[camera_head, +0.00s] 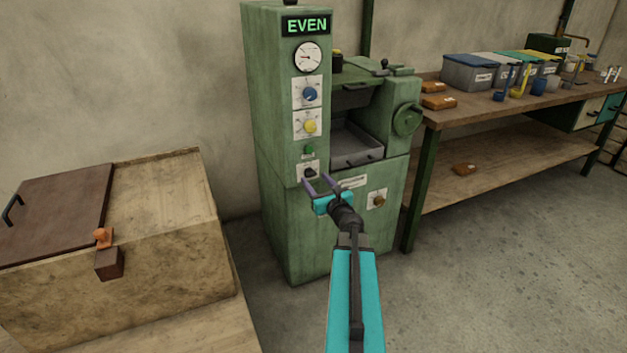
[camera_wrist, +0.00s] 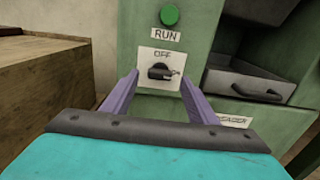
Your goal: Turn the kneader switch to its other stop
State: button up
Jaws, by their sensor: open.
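The kneader switch is a black rotary knob (camera_wrist: 160,72) on a white plate marked OFF, on the front of the green machine (camera_head: 283,220). In the head view the knob (camera_head: 310,172) sits low on the machine's left column. In the wrist view the knob's pointer lies roughly sideways, toward the right. My gripper (camera_wrist: 158,85) is open, with its two purple fingers on either side of the knob in that view. In the head view my gripper (camera_head: 318,184) is just in front of the switch plate. I cannot tell whether the fingers touch the knob.
A green RUN lamp or button (camera_wrist: 169,15) is just above the switch. Blue (camera_head: 310,94) and yellow (camera_head: 310,126) knobs are higher up, under a display reading EVEN (camera_head: 307,25). A metal tray (camera_head: 356,145) and a workbench (camera_head: 500,125) are to the right. A wooden box (camera_head: 165,240) stands left.

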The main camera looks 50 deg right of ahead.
aim_at(311, 174)
jog(key=shift+x, duration=1.1)
jog(key=c, duration=1.1)
